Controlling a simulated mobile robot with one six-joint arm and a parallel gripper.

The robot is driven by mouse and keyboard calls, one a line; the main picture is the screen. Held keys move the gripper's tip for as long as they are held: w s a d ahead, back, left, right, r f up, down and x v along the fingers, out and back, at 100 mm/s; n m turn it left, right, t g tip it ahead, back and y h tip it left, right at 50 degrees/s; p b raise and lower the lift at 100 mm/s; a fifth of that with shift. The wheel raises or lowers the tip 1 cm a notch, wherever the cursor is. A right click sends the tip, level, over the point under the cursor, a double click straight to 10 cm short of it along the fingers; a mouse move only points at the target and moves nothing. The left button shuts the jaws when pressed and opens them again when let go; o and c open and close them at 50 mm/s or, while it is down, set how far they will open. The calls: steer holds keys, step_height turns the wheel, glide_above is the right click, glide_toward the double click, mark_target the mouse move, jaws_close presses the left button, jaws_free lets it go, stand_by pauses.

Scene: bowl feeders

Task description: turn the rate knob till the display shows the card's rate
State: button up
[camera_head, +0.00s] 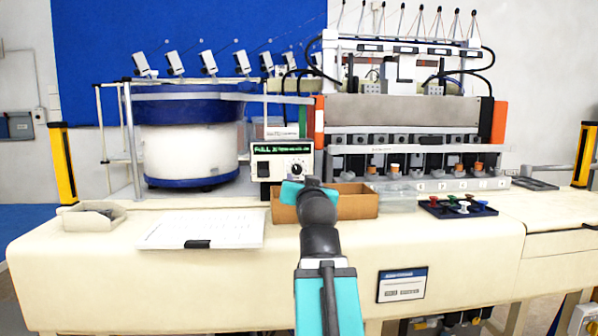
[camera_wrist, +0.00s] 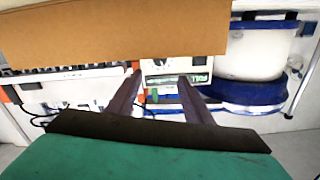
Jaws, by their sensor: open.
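The controller box (camera_head: 266,168) stands at the back of the bench, right of the bowl feeder. Its dark display (camera_head: 282,149) shows green characters too small to read surely. The round rate knob (camera_head: 296,169) sits below the display, on the right of the face. The box (camera_wrist: 172,66) shows upside down in the wrist view, with its lit display (camera_wrist: 180,79). A blue-headed card (camera_head: 402,284) is on the bench front; its print is illegible. My gripper (camera_wrist: 160,75) is open and empty, its fingers pointing toward the box. In the head view its teal body (camera_head: 291,194) is just below the box; the fingers are hidden.
A cardboard tray (camera_head: 357,207) lies in front of the box, partly behind my arm. The white bowl feeder (camera_head: 190,152) stands left. A clipboard (camera_head: 205,229) and small bin (camera_head: 92,216) lie front left. A dark tray (camera_head: 458,207) of coloured parts is right.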

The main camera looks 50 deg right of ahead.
mark_target(297, 170)
steer(key=shift+w+d+r, duration=0.1)
steer(key=shift+r, duration=0.05)
steer(key=p+x, duration=0.5)
steer(key=p, duration=0.3)
steer(key=shift+w+d, duration=0.1)
steer(key=p+x, duration=0.2)
steer(key=p, duration=0.8)
steer(key=shift+w+d, duration=0.15)
stand_by(0.6)
steer(key=shift+x, duration=2.7)
